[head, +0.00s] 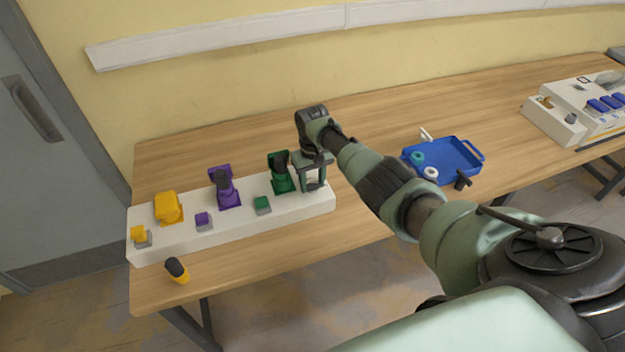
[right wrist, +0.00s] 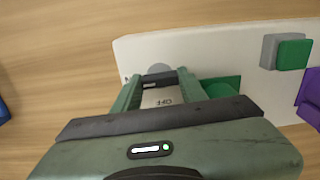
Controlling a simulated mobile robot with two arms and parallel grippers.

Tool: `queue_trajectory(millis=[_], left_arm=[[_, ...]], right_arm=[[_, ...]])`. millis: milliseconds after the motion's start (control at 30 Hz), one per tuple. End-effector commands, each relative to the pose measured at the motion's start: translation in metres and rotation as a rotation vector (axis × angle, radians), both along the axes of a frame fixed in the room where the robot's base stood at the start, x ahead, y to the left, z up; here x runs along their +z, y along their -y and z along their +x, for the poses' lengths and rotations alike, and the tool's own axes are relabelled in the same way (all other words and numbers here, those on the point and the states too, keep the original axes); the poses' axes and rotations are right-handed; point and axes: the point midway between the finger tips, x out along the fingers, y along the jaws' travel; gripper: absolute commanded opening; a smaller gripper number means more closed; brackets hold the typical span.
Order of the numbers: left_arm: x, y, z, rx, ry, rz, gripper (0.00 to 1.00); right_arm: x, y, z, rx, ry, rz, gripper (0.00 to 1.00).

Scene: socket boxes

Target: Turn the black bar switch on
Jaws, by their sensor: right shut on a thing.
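A long white switch panel (head: 235,222) lies on the wooden table, with yellow, purple and green switches along it. My right gripper (head: 314,181) is at the panel's right end, pointing down. In the right wrist view its fingers (right wrist: 159,82) are shut on the black bar switch (right wrist: 158,78), one at each end of the bar. A round grey patch lies behind the bar, and the label OFF (right wrist: 163,102) shows upside down between the fingers. The gripper body hides part of the panel below. My left gripper is not in view.
The green lever switch (head: 280,172) stands close beside the gripper, with a green block switch (head: 263,205) nearby. A blue tray (head: 460,157) with small parts lies to the right. A yellow and black object (head: 178,271) lies near the front edge.

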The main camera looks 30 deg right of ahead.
Motion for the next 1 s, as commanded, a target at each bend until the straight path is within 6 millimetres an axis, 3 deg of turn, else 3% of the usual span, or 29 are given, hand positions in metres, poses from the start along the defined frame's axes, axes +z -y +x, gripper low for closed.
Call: queue_trajectory(millis=[667,700,767,1000], left_arm=[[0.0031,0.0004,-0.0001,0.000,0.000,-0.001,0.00],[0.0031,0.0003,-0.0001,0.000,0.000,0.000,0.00],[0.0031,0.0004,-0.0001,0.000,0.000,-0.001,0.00],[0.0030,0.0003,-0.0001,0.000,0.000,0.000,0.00]], right_arm=[[0.0035,0.0013,0.0035,-0.065,0.010,-0.002,0.01],[0.0036,0.0013,0.0035,-0.065,0.011,-0.002,0.47],[0.0035,0.0013,0.0034,-0.065,0.010,-0.002,0.64],[0.0016,0.0007,0.0016,-0.063,0.005,-0.001,0.64]])
